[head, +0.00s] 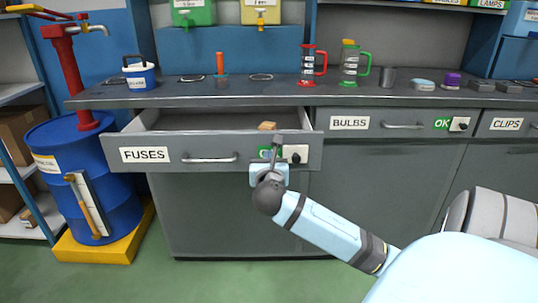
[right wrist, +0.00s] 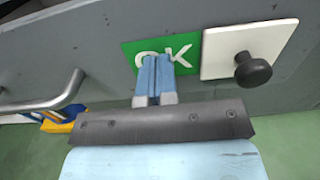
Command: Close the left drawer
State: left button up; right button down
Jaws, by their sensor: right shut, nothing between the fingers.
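The left drawer (head: 200,170), labelled FUSES, stands partly open, pulled out from the counter. Its bar handle (head: 210,159) is at the middle of its front; the handle also shows at the left of the right wrist view (right wrist: 55,95). A small tan block (head: 267,126) is inside the drawer near its front right. My right gripper (head: 274,150) is at the right part of the drawer front, over the green OK sign. In the right wrist view its fingers (right wrist: 155,75) are together, empty, in front of the OK sign (right wrist: 160,55). Contact is unclear. My left gripper is not in view.
A white plate with a black knob (right wrist: 253,70) is right of the OK sign. The BULBS drawer (head: 390,123) and CLIPS drawer (head: 508,124) are shut. A blue barrel (head: 85,180) stands on a yellow base at left.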

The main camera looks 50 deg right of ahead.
pick_arm(q)
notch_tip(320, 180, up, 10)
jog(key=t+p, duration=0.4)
jog(key=p, duration=0.2)
pick_arm(e)
send_near(268, 124)
jog(key=shift+w+d+f, duration=0.25)
jog(key=shift+w+d, duration=0.25)
jog(key=shift+w+d+f, duration=0.25)
jog(key=shift+w+d, duration=0.3)
jog(key=x, duration=0.3)
jog(key=p+x, duration=0.1)
jog(key=x, duration=0.3)
jog(key=shift+w+d+f, duration=0.2)
jog(key=shift+d+f, duration=0.05)
jog(key=shift+d, duration=0.05)
jog(key=shift+w+d, duration=0.4)
jog(key=shift+d, duration=0.05)
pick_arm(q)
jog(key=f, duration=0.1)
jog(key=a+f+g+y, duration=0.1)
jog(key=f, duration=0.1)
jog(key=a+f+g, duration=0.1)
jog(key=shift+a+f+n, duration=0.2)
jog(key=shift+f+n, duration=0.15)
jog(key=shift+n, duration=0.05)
pick_arm(e)
jog(key=shift+d+r, duration=0.15)
jog(key=shift+r, duration=0.1)
